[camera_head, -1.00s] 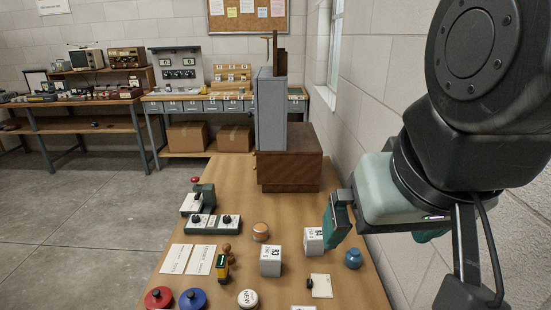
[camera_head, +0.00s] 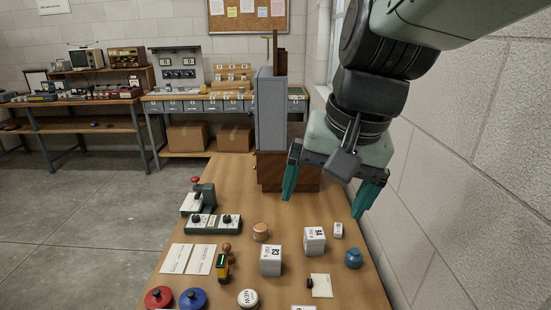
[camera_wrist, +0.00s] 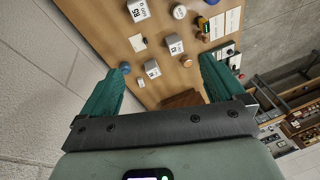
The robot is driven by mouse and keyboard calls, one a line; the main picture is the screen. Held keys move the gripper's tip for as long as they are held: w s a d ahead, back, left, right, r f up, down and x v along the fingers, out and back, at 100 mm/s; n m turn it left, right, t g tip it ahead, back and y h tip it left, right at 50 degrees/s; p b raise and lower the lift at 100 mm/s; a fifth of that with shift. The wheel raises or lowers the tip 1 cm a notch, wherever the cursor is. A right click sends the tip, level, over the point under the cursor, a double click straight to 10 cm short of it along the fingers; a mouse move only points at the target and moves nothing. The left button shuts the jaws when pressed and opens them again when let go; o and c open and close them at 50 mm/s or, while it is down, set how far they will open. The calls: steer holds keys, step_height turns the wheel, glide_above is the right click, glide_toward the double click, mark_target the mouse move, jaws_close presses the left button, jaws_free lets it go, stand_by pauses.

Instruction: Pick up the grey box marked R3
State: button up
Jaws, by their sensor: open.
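A grey box (camera_head: 270,261) in the middle of the near table has a dark mark on its top that looks like R3; it also shows in the wrist view (camera_wrist: 174,44), where the mark is too small to read. A similar grey box (camera_head: 314,241) stands just behind it to the right, its mark hard to read. A third box marked R5 (camera_wrist: 138,10) shows at the top of the wrist view. My gripper (camera_head: 325,206) is open and empty, raised above the table's right side, behind and above the boxes, with its fingers pointing down.
A small pale box (camera_head: 338,230) and a blue jar (camera_head: 353,259) stand right of the boxes. An orange-banded jar (camera_head: 260,231), a yellow-black stamp (camera_head: 222,267) and a card (camera_head: 321,286) lie around them. A brown cabinet (camera_head: 270,172) stands behind; a wall runs along the right.

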steer(key=w+a+f+m+g+y, duration=0.3)
steer(key=w+a+f, duration=0.15)
steer(key=w, duration=0.35)
steer(key=m+t+y, duration=0.1)
steer(key=m+y, duration=1.2)
glide_above(266, 253)
steer(key=d, duration=0.3)
steer(key=f, duration=2.7)
steer(key=shift+w+a, duration=0.1)
steer(key=shift+a, duration=0.1)
steer(key=shift+w+f+m, duration=0.1)
steer(key=shift+f+m, duration=0.3)
steer(key=shift+f, duration=0.2)
step_height(266, 253, down, 6)
steer(key=shift+a+f, duration=0.1)
steer(key=shift+a, duration=1.4)
steer(key=c, duration=1.2)
